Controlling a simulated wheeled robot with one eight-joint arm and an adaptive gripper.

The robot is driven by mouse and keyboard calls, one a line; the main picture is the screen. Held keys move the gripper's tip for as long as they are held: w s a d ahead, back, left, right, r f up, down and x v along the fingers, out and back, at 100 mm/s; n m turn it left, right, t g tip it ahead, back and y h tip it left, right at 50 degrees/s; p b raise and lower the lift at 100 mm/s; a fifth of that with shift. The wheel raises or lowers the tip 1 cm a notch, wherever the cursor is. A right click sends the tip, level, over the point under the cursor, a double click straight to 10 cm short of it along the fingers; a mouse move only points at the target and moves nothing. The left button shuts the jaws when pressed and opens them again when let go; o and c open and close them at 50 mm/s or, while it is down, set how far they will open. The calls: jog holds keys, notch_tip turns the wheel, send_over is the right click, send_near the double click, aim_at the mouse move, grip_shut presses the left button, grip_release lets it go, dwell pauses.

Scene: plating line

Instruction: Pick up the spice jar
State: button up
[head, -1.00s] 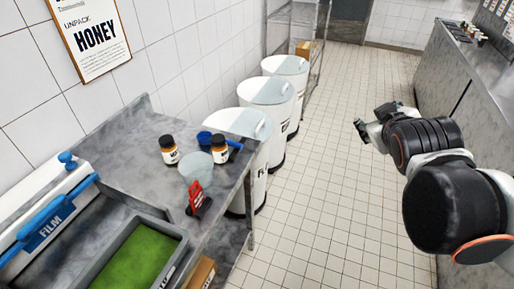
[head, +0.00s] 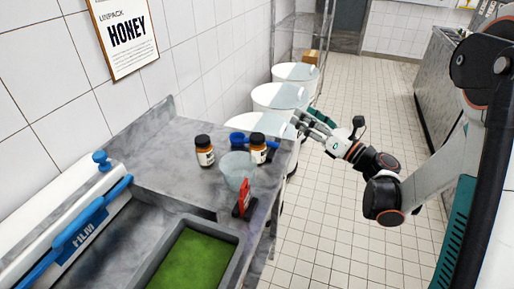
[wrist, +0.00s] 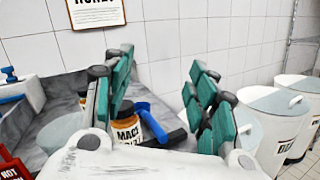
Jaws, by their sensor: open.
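Two spice jars with black lids, amber bodies and white labels stand upright on the grey steel counter. One jar (head: 205,152) is on the left, and the other jar (head: 258,150) stands near the counter's right end, behind the clear tub. In the wrist view a jar labelled "MACE" (wrist: 127,131) shows between my fingers, nearer the left one, and the left finger partly covers it. My gripper (head: 304,121) is open and empty, just beyond the counter's right end; its green-padded fingers (wrist: 162,95) are spread wide. It touches neither jar.
White lidded bins (head: 278,97) stand along the wall behind. A tray of green stuff (head: 192,262) is in front. The tiled floor at right is open.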

aim_at(265, 150)
jog(key=s+a+f+n+g+y, duration=0.1)
jog(key=s+f+n+g, duration=0.15)
jog(key=f, duration=0.35)
jog(key=s+a+f+n+g+y, duration=0.1)
jog(key=s+f+n+g, duration=0.1)
jog(key=f+n+g, duration=0.3)
jog(key=w+a, duration=0.1)
jog(key=a, duration=0.1)
jog(key=w+a+f+t, duration=0.1)
jog(key=a, duration=0.1)
jog(key=w+a+t, duration=0.1)
jog(key=a, duration=0.1)
jog(key=shift+w+a+f+m+p, duration=0.25)
jog(key=shift+w+a+p, duration=0.05)
jog(key=shift+w+a, duration=0.1)
jog(key=shift+b+x, duration=1.15)
jog(key=shift+x, duration=2.1)
jog(key=c, duration=0.9)
